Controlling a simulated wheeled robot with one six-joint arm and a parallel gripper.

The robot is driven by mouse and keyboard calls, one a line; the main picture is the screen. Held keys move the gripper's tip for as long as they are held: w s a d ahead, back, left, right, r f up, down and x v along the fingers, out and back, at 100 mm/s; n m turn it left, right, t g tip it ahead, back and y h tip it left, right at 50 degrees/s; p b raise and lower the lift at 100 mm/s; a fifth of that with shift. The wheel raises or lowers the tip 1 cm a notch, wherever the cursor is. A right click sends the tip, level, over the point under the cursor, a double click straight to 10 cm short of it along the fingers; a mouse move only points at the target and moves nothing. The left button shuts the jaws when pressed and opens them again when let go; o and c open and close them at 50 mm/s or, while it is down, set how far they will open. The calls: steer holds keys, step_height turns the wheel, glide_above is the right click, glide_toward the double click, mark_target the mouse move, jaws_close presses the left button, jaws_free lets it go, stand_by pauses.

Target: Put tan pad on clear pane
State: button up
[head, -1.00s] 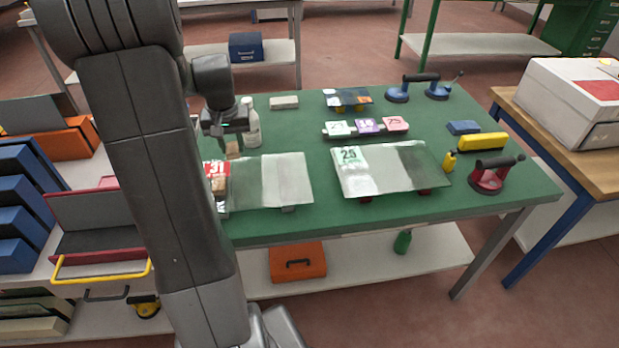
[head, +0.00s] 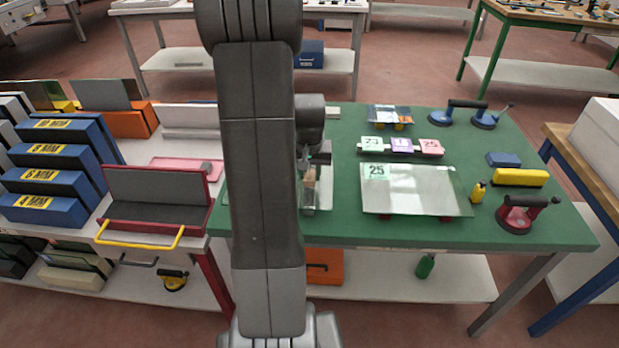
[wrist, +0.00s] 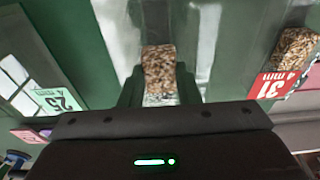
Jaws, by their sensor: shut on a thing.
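My gripper (head: 313,166) is shut on a tan, brown-speckled pad (wrist: 159,68), which shows between the fingers in the wrist view and as a small tan block (head: 309,178) in the head view. Pale glass lies beneath the pad in the wrist view; contact cannot be told. The pane with the red 31 label (wrist: 275,85) is mostly hidden by my arm in the head view, with its right part (head: 326,197) showing. Another speckled pad (wrist: 294,48) is beside that label. A second glass pane (head: 420,195) with a green 25 label lies to the right.
Small numbered cards (head: 402,146) stand behind the second pane. A red suction lifter (head: 517,215), a yellow block (head: 520,177) and a blue block (head: 503,159) are at the right. Blue suction cups (head: 467,112) are at the back. A red rack (head: 155,200) stands left of the green table.

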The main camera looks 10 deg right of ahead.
mark_target(309, 180)
steer(key=shift+f, duration=1.15)
steer(key=shift+f, duration=0.1)
steer(key=o, duration=0.9)
steer(key=shift+r, duration=0.65)
steer(key=r, duration=0.3)
steer(key=s+r, duration=0.1)
steer(key=r, duration=0.7)
steer(key=shift+s+a, duration=0.2)
steer(key=shift+s, duration=0.15)
steer(key=shift+f, duration=0.1)
